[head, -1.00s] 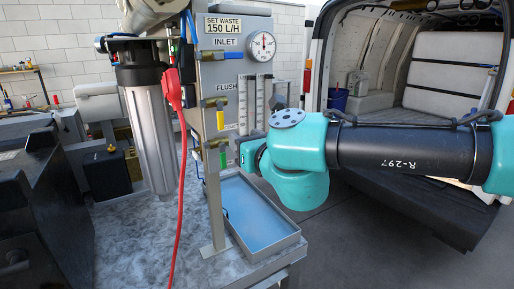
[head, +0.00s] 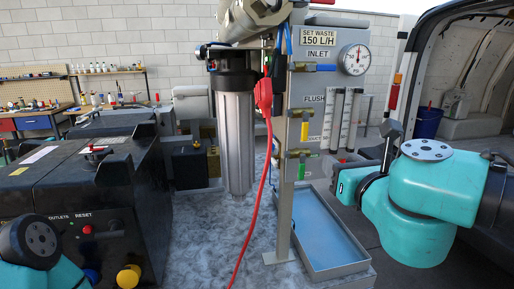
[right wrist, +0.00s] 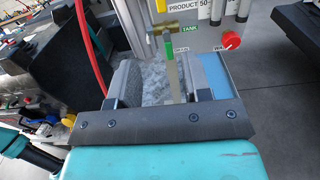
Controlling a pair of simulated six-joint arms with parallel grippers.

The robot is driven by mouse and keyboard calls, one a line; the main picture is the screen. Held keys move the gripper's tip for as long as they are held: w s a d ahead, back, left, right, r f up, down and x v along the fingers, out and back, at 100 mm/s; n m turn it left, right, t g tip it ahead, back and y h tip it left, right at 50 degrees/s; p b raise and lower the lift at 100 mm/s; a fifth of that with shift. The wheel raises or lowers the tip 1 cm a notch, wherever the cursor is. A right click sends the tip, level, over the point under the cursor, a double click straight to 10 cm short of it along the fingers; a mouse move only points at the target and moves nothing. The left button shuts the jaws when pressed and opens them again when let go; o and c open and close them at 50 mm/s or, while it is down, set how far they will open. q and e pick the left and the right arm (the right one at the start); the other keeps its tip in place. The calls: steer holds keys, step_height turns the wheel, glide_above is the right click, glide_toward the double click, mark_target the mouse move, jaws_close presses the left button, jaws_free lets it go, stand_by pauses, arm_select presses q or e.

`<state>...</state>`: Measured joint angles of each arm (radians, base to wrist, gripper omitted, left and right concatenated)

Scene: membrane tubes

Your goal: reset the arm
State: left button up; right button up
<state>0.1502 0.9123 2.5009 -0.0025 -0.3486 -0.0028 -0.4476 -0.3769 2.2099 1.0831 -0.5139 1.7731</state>
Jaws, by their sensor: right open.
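My right arm's teal wrist (head: 420,190) is right of the tall grey filter panel (head: 320,110). My right gripper (head: 345,182) is at its left end, seen edge-on by the panel's lower right edge. In the right wrist view the two fingers (right wrist: 167,80) stand wide apart and open. A green-handled valve (right wrist: 168,47) shows beyond and between them, with nothing clearly gripped. My left arm shows only as a teal and black joint (head: 35,245) at the bottom left; its gripper is out of view.
A shallow blue-bottomed tray (head: 340,270) lies below the panel. A red hose (head: 264,160) hangs beside the grey filter housing (head: 237,140). A black unit (head: 85,190) with knobs stands left. An open van (head: 470,90) is at the right.

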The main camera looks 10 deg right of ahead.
steer(key=w+a+f+n+g+y, duration=0.1)
steer(key=w+f+n+g, duration=0.4)
steer(key=f, duration=0.6)
steer(key=w+a+f+n, duration=0.1)
steer(key=w+f+n, duration=0.1)
steer(key=f+n, duration=0.8)
steer(key=w+a+f+n+g+y, duration=0.1)
steer(key=w+f+n+g, duration=0.25)
steer(key=f, duration=0.95)
steer(key=s+f+n+g+y, duration=0.1)
steer(key=s+f+n+g, duration=0.3)
steer(key=s+f+n, duration=0.4)
steer(key=s+f+n+g, duration=0.4)
steer(key=s+f+n, duration=0.3)
steer(key=f, duration=1.6)
steer(key=shift+s+a+n+g+y, duration=0.35)
steer(key=shift+s+a+y, duration=0.05)
steer(key=shift+s+a, duration=0.05)
steer(key=shift+d, duration=0.1)
